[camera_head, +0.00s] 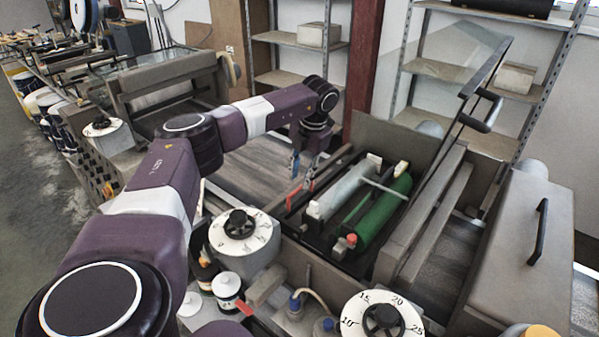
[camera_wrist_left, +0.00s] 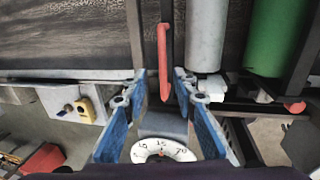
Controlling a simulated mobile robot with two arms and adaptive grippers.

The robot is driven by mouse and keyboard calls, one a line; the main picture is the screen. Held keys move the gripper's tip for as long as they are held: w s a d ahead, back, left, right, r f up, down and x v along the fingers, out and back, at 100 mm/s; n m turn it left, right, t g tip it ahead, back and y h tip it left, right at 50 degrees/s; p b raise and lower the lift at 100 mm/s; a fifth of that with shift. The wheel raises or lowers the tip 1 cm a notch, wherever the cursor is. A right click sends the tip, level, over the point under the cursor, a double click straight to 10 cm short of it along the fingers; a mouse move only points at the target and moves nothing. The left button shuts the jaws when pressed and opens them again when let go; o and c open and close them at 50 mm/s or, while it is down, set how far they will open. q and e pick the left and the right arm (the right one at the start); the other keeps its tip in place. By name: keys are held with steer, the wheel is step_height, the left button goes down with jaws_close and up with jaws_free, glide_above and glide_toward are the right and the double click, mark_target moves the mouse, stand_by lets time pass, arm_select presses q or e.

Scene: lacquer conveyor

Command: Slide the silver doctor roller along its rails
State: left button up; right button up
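The silver doctor roller (camera_head: 346,187) lies in the machine's frame beside a green roller (camera_head: 384,213). In the left wrist view the silver roller (camera_wrist_left: 206,35) is right of the fingers, with the green roller (camera_wrist_left: 275,38) beyond it. My left gripper (camera_head: 301,178) points down at the left of the silver roller. Its blue fingers (camera_wrist_left: 160,85) are apart in the left wrist view. A red bar (camera_wrist_left: 163,60) shows between them, and I cannot tell whether either finger touches it. My right gripper is not in view.
White dials (camera_head: 241,232) (camera_head: 383,318) stand along the machine's near side, with bottles and a white-lidded jar (camera_head: 227,288) below. A grey box with a black handle (camera_head: 538,231) is at the right. A slanted bar (camera_head: 487,68) rises behind the rollers.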

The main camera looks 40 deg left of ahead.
arm_select(q)
step_height(320, 180, up, 9)
steer(key=d, duration=0.1)
steer(key=shift+d, duration=0.25)
stand_by(0.5)
